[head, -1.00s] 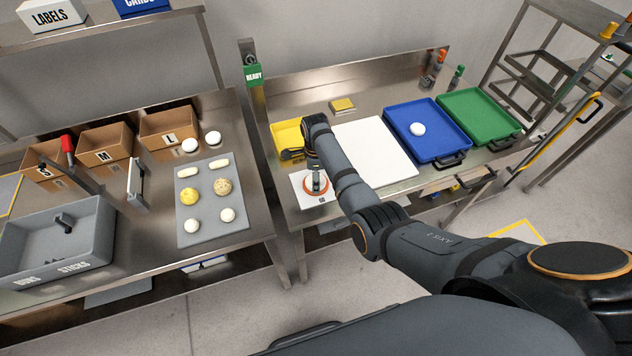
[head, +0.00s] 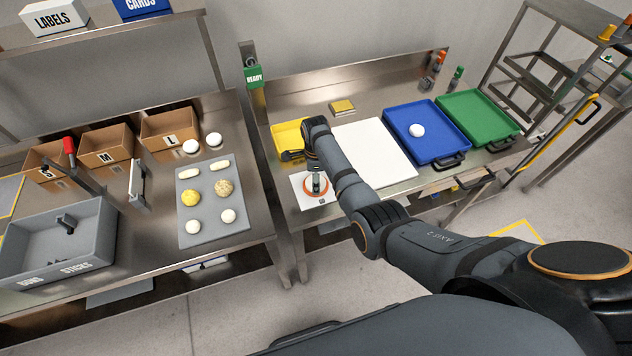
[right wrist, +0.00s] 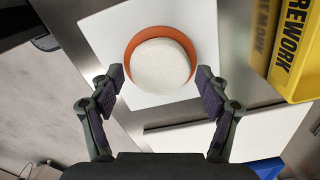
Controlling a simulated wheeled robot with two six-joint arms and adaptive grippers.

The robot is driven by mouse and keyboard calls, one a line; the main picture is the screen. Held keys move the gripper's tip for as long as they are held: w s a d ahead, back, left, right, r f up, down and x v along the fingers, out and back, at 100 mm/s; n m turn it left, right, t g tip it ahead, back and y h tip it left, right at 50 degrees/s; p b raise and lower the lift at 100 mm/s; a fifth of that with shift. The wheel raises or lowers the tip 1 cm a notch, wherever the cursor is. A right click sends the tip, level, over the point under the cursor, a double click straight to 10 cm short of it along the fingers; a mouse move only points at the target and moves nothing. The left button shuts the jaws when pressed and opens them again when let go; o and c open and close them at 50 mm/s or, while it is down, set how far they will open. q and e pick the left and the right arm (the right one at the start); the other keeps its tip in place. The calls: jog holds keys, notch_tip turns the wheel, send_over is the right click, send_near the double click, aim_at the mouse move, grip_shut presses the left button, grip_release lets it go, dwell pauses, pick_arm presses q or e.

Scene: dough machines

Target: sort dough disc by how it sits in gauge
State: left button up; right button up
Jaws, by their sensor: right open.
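A pale round dough disc (right wrist: 160,67) lies at the orange ring gauge (right wrist: 131,52) on a white plate (right wrist: 95,32). Orange shows around its far edge and sides; its near edge covers the ring, and I cannot tell whether it lies flat inside. In the head view the gauge (head: 307,192) is partly hidden by my right gripper. My right gripper (right wrist: 160,77) is open, its fingertips on either side of the disc's near part, apart from it in the picture. A blue tray (head: 447,148) holds one white disc (head: 417,130); a green tray (head: 499,136) looks empty. My left gripper is out of view.
The yellow REWORK bin (right wrist: 295,62) stands beside the gauge. A bare white board (head: 375,150) lies between gauge and blue tray. The left table has a grey mat (head: 207,205) with several dough pieces, cardboard boxes (head: 108,150) and a grey bin (head: 60,255). A READY sign (head: 254,76) stands behind.

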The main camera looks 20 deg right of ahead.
jog(key=c, duration=0.9)
jog(key=shift+c, duration=0.2)
jog(key=shift+r+p, duration=0.7)
jog(key=shift+p, duration=0.1)
jog(key=shift+r+p, duration=2.4)
jog(key=shift+p, duration=0.15)
